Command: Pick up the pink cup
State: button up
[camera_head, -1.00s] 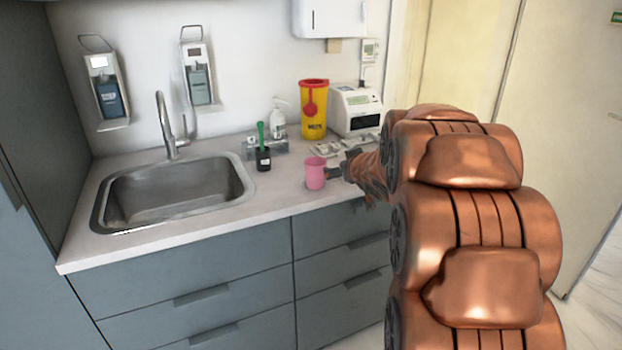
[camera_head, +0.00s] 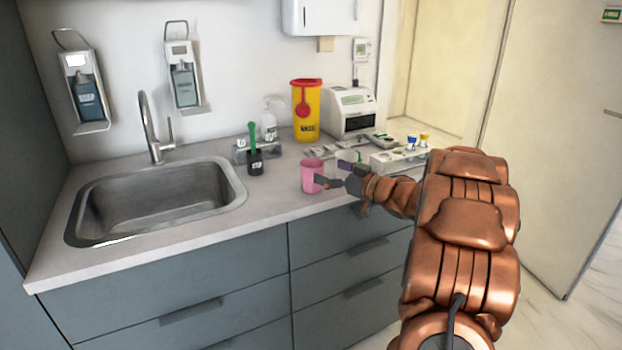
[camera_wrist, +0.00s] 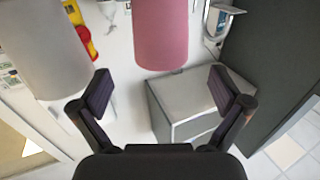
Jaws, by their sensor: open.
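The pink cup (camera_head: 309,175) stands upright on the counter (camera_head: 268,205), to the right of the sink and close to the front edge. It also shows in the wrist view (camera_wrist: 160,32), at the top centre, ahead of the fingers and roughly between their lines. My gripper (camera_head: 338,174) is just to the right of the cup, with one dark finger overlapping the cup's right side in the head view. Both fingers are spread apart in the wrist view (camera_wrist: 160,90), with nothing between them. I cannot tell whether a finger touches the cup.
Behind are a yellow sharps bin (camera_head: 307,115), a pump bottle (camera_head: 269,125) and a white device (camera_head: 349,112). A tray (camera_head: 393,162) lies behind my arm. The sink (camera_head: 155,200) is at left.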

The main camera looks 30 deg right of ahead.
aim_at(304, 162)
jog(key=shift+x, duration=3.15)
jog(key=shift+f, duration=0.2)
jog(key=c, duration=1.2)
jog(key=shift+r, duration=0.2)
jog(key=shift+c, duration=0.2)
